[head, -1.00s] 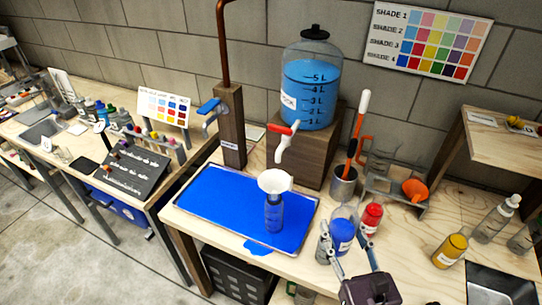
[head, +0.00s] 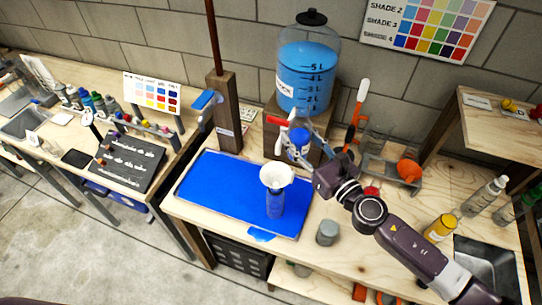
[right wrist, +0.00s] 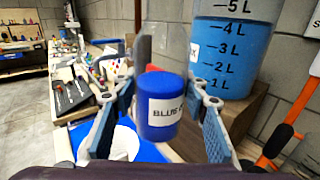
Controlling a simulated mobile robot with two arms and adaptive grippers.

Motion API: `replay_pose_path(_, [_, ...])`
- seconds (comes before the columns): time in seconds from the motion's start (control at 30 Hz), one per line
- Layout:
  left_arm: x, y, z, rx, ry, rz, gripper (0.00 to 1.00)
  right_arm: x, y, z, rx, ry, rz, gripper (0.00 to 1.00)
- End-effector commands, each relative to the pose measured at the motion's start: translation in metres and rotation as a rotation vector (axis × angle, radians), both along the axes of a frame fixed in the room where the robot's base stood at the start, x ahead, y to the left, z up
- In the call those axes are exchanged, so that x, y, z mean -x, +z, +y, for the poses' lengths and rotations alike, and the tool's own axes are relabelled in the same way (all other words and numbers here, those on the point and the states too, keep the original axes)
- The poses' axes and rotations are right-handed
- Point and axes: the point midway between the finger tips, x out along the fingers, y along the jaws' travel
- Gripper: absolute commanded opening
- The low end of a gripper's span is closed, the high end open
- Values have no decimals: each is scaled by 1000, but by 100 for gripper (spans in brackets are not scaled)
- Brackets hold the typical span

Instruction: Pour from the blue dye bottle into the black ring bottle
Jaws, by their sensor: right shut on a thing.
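My right gripper (head: 297,142) is shut on the blue dye bottle (head: 299,145), raised above the bench in front of the big blue tank. In the right wrist view the bottle (right wrist: 160,110) stands between the finger pads, roughly upright, its white label reading "BLUE". A bottle (head: 275,206) with blue showing through it stands on the blue tray with a white funnel (head: 276,176) in its mouth. I cannot make out a black ring on it. The held bottle is up and to the right of the funnel, apart from it. My left gripper is not in view.
The tray (head: 196,203) holds blue and has a spill at its front edge. The tank (head: 306,80) with a red-handled tap is close behind the held bottle. A grey cylinder (head: 327,232) and yellow bottle (head: 440,228) stand to the right; my arm partly covers a red bottle (head: 371,191).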

Motion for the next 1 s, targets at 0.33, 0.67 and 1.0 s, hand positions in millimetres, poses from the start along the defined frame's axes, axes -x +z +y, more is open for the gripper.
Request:
replay_pose_path(0.33, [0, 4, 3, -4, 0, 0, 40, -3, -16, -3, -6, 0, 0, 5])
replay_pose_path(0.67, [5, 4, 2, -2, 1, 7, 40, -3, -19, -5, -1, 2, -2, 5])
replay_pose_path(1.0, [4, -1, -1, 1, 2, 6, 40, -3, -19, -5, 33, 1, -31, 5])
